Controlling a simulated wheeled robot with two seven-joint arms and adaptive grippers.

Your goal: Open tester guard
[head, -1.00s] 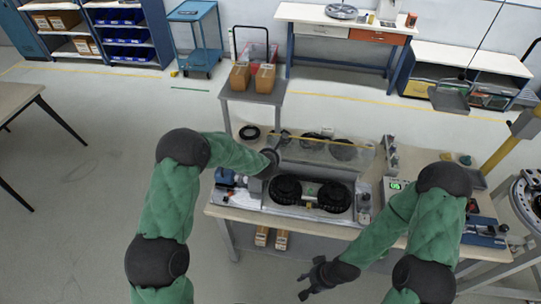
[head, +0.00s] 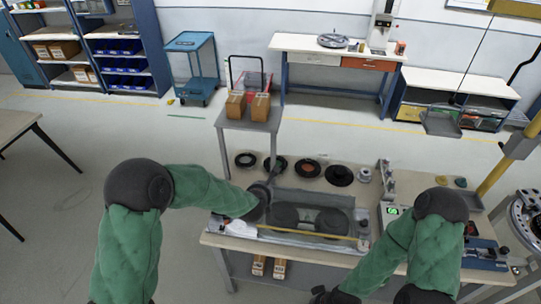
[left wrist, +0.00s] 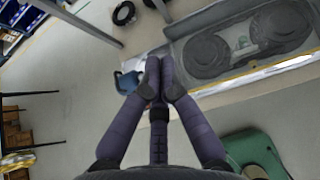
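The tester (head: 290,244) stands at the front of the workbench. Its clear guard (head: 310,214) lies down over two dark round fixtures, with a yellow strip along its front edge. In the left wrist view the guard (left wrist: 245,45) also looks lowered, and the fixtures show hazily through it. My left gripper (head: 262,193) is at the tester's left end. Its fingertips (left wrist: 153,72) are drawn together, with nothing visible between them. Contact with the guard cannot be told. My right gripper (head: 326,294) is low at the front, partly cut off by the picture's bottom edge.
Several dark rings and discs (head: 339,175) lie behind the tester. A control box with a green display (head: 392,211) stands to its right. A small stand with brown boxes (head: 236,104) is behind the bench. Open floor lies to the left.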

